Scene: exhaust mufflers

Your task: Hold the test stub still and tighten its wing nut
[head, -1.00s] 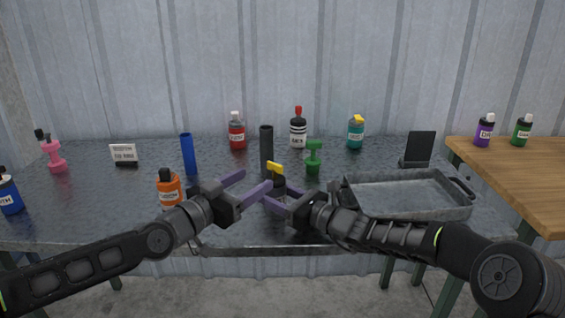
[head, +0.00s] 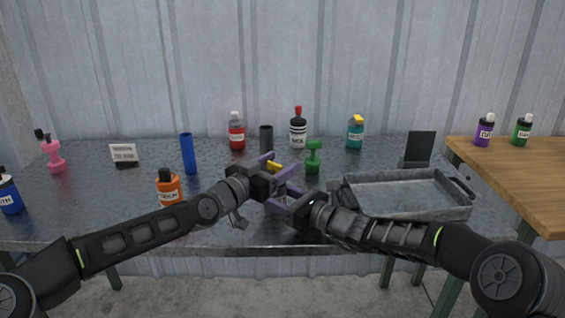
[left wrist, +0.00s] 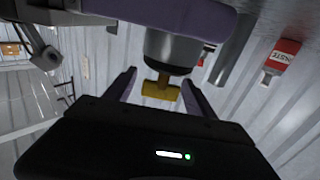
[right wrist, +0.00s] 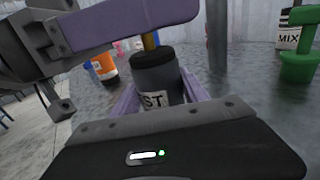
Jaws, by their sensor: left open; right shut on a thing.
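The test stub is a short dark grey cylinder (right wrist: 158,82) with a white label, standing between my right gripper's (right wrist: 157,98) purple fingers, which are shut on it. Its yellow wing nut (head: 274,167) sits on top; in the left wrist view the nut (left wrist: 160,90) lies between my left gripper's (left wrist: 160,88) two open fingers, with a gap on each side. In the head view my left gripper (head: 281,168) is over the stub and hides most of it. In the right wrist view a left finger covers most of the nut.
A black tube (head: 266,138) stands just behind the stub, a green figure-shaped object (head: 313,158) to its right. A blue tube (head: 188,154) and orange bottle (head: 168,188) stand left. A metal tray (head: 410,213) lies right.

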